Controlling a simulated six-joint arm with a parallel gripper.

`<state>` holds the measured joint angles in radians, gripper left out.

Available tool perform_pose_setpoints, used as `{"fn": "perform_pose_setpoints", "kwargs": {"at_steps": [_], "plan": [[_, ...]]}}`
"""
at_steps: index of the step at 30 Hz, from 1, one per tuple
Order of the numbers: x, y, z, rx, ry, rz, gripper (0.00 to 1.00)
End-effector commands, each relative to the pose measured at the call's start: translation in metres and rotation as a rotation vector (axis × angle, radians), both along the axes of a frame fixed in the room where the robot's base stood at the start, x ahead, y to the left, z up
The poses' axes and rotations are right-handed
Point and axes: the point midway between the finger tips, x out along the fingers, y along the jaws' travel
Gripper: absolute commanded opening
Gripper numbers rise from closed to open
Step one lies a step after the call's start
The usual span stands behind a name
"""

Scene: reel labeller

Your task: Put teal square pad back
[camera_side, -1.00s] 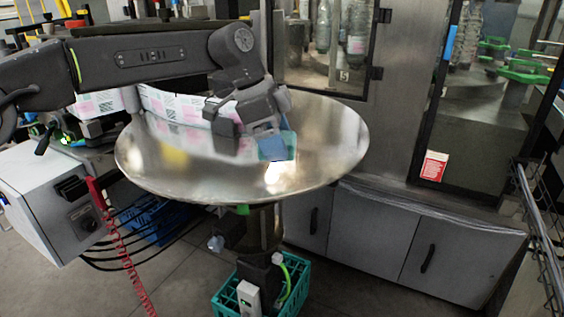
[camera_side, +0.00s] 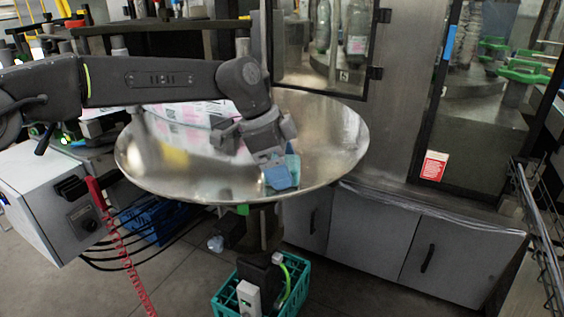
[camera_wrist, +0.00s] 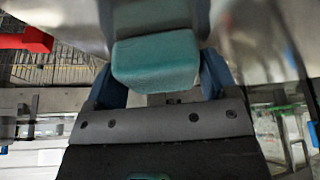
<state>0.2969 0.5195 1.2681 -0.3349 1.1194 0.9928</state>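The teal square pad (camera_wrist: 155,62) sits between the blue fingers of my gripper (camera_wrist: 160,75) in the wrist view, with a finger against each side. In the side view my gripper (camera_side: 281,174) points down over the front part of the round metal table (camera_side: 335,150). A teal edge of the pad (camera_side: 293,163) shows there behind a blue fingertip, which hides part of it. I cannot tell whether the pad touches the table or is just above it.
A printed label roll (camera_side: 190,113) lies behind my arm at the table's back left. A grey machine frame with a door stands behind the table. The table's right side is bare. A green crate (camera_side: 302,295) stands on the floor below.

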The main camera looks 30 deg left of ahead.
Motion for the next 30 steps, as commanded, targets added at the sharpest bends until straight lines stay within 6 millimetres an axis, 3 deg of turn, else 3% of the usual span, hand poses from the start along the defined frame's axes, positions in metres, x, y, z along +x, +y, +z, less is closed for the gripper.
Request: {"fn": "perform_pose_setpoints", "kwargs": {"at_steps": [4,14,17,30], "plan": [[0.0,0.0,0.0,0.0,0.0,0.0,0.94],[0.0,0.0,0.005,0.0,-0.002,0.0,0.94],[-0.001,0.005,0.016,-0.001,-0.004,0.0,0.94],[-0.014,0.036,0.096,-0.001,-0.003,0.002,0.94]]}}
